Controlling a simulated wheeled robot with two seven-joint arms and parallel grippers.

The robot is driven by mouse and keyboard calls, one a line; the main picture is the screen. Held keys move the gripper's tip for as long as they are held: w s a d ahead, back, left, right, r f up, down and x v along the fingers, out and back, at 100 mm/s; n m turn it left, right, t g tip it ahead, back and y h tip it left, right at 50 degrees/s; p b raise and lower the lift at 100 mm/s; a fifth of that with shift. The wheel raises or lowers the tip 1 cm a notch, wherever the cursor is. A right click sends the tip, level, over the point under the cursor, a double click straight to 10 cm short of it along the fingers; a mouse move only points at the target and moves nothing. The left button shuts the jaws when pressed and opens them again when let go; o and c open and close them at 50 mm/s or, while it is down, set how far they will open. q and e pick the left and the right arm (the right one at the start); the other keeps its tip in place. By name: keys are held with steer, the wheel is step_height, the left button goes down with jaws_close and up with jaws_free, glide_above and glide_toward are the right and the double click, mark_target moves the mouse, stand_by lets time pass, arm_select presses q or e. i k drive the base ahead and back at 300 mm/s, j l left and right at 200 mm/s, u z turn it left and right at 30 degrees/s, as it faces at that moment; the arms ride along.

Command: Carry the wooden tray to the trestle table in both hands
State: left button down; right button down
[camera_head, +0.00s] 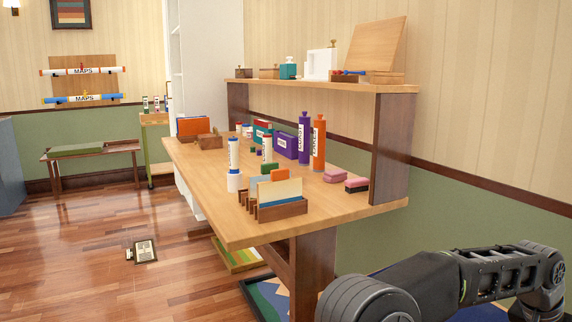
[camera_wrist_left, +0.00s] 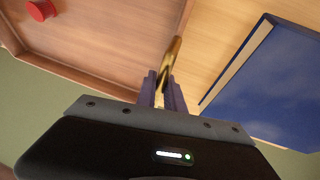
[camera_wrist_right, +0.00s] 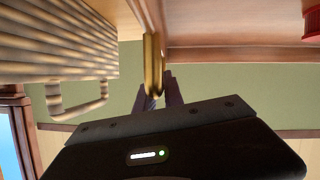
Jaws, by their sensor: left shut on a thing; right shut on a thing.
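The wooden tray is reddish brown with brass handles; part shows in the left wrist view (camera_wrist_left: 100,45) and part in the right wrist view (camera_wrist_right: 225,25). My left gripper (camera_wrist_left: 162,82) is shut on one brass handle (camera_wrist_left: 172,55). My right gripper (camera_wrist_right: 158,82) is shut on another brass handle (camera_wrist_right: 152,62). A red thing (camera_wrist_left: 41,9) lies in the tray; red also shows at the right wrist view's corner (camera_wrist_right: 313,20). A long wooden table (camera_head: 225,215) stands ahead in the head view. The tray and both grippers are outside the head view.
A blue book (camera_wrist_left: 265,85) lies on pale wood beside the left handle. A ridged basket-like thing (camera_wrist_right: 60,45) is left of the right handle. The long table bears bottles, a card rack (camera_head: 280,212) and a raised shelf (camera_head: 325,87).

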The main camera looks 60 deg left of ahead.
mark_target(223, 167)
steer(key=k+u, duration=0.1)
steer(key=k, duration=1)
steer(key=j+u, duration=0.1)
steer(key=u, duration=3.55)
steer(key=i+l, duration=1.55)
steer(key=i, duration=0.7)
steer(key=i+l, duration=0.1)
steer(key=i, duration=0.7)
